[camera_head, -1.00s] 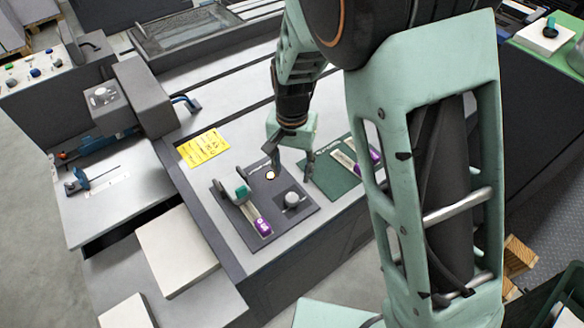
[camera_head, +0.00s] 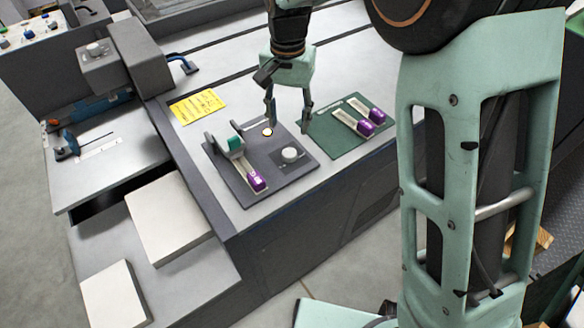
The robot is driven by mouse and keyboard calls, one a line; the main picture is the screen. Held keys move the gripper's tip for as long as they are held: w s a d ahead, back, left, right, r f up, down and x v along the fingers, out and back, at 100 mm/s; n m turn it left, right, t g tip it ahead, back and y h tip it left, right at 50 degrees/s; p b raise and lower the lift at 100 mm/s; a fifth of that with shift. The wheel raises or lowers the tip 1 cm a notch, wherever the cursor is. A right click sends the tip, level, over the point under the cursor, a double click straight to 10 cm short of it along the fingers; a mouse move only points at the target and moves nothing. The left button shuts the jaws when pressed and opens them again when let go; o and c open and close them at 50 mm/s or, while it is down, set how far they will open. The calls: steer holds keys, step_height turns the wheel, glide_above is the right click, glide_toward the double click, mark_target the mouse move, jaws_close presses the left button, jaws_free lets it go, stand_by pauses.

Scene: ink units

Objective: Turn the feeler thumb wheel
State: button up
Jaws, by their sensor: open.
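A pale round knob (camera_head: 290,154), which looks like the feeler thumb wheel, sits on a small dark square on a dark grey plate (camera_head: 290,173). Left of it on the plate is a grey stand with a teal part (camera_head: 235,143) and a pale strip with a purple end (camera_head: 257,182). A small lit round spot (camera_head: 267,132) is behind the knob. My gripper (camera_head: 289,125) points down with its two fingers apart and nothing between them. In the picture its tips are just behind and above the knob; I cannot tell their exact height.
A green mat (camera_head: 345,148) with two purple-ended strips (camera_head: 366,127) lies to the right. A yellow note (camera_head: 197,106) lies behind left. A grey machine block (camera_head: 130,55) and white stacks (camera_head: 168,220) stand to the left. The bench's front edge is close to the plate.

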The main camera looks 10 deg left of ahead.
mark_target(289, 153)
step_height(289, 153, down, 11)
steer(key=shift+r+b, duration=0.15)
steer(key=shift+b, duration=0.25)
steer(key=c, duration=1.2)
steer(key=shift+o, duration=0.2)
steer(key=shift+m+p, duration=0.5)
steer(key=shift+m, duration=1.6)
steer(key=shift+w, duration=0.1)
steer(key=o, duration=1.2)
steer(key=shift+c, duration=0.2)
